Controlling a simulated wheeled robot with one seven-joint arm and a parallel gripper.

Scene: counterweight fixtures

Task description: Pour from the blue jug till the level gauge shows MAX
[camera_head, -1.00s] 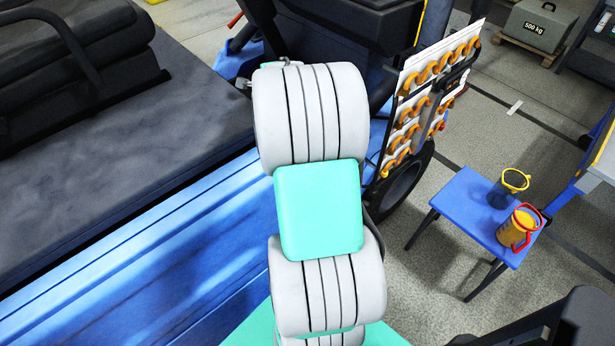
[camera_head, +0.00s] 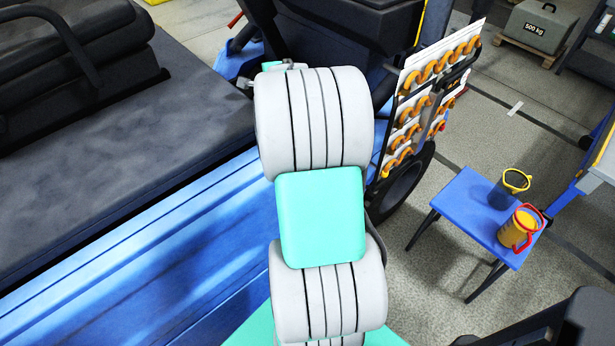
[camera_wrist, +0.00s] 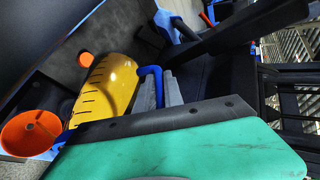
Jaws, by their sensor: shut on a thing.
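In the wrist view, my gripper (camera_wrist: 168,88) is shut on the blue handle of the blue jug (camera_wrist: 108,85). The jug has a yellow-looking body with dark tick marks, and some blue at its lower-left end. An orange funnel-like opening (camera_wrist: 30,132) lies just left of that end; I cannot tell whether they touch. No stream of liquid can be made out. In the head view my own arm covers the gripper and jug. I cannot make out a level gauge or a MAX mark in either view.
A blue table (camera_head: 470,215) at the right holds a dark jug with a yellow rim (camera_head: 511,187) and a yellow jug with a red handle (camera_head: 520,230). A rack of orange hooks (camera_head: 425,100) stands beside a blue-and-black machine (camera_head: 130,235). Grey floor lies between rack and table.

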